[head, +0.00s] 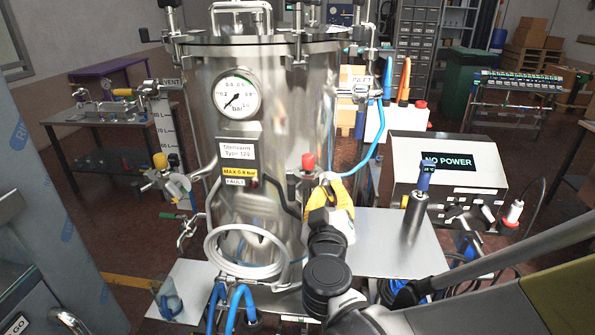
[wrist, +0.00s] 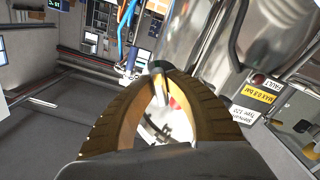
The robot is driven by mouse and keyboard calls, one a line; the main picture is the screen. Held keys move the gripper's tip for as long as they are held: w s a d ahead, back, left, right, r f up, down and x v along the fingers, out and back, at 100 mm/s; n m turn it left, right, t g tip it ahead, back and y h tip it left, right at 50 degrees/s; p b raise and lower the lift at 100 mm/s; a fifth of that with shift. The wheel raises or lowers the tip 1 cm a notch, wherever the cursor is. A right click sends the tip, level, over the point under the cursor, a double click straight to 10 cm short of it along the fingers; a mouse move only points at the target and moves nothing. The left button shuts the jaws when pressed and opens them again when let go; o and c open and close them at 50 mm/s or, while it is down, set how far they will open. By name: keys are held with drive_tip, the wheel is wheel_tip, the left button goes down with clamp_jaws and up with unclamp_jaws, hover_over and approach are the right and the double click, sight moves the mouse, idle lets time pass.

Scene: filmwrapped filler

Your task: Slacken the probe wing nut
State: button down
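My gripper (head: 328,182) with yellow fingers is at the lower right front of the shiny steel vessel (head: 285,115), just below and right of a red-capped fitting (head: 308,162). In the wrist view the two fingers of my gripper (wrist: 161,72) bow outward and come close together at the tips. A small dark, shiny metal part (wrist: 160,67) shows at the fingertips. I cannot tell whether it is the probe wing nut, or whether the fingers touch it. The fingers hide most of what lies there, and no wing shape shows clearly.
A pressure gauge (head: 238,93) and labels sit on the vessel front. Blue hoses (head: 377,140) run on its right. A metal cylinder with a blue top (head: 413,215) stands on the steel bench (head: 375,250) at right, before a box reading NO POWER (head: 447,170). A coiled white hose (head: 240,268) hangs below.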

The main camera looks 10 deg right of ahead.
drive_tip(key=shift+n, duration=0.4)
drive_tip(key=n, duration=0.5)
drive_tip(key=shift+n, duration=0.4)
drive_tip(key=n, duration=0.6)
drive_tip(key=shift+r, duration=0.15)
drive_tip(key=n, duration=0.7)
drive_tip(key=shift+n, duration=0.3)
drive_tip(key=n, duration=0.6)
drive_tip(key=shift+r, duration=0.1)
drive_tip(key=shift+n, duration=0.3)
drive_tip(key=c, duration=1.7)
unclamp_jaws()
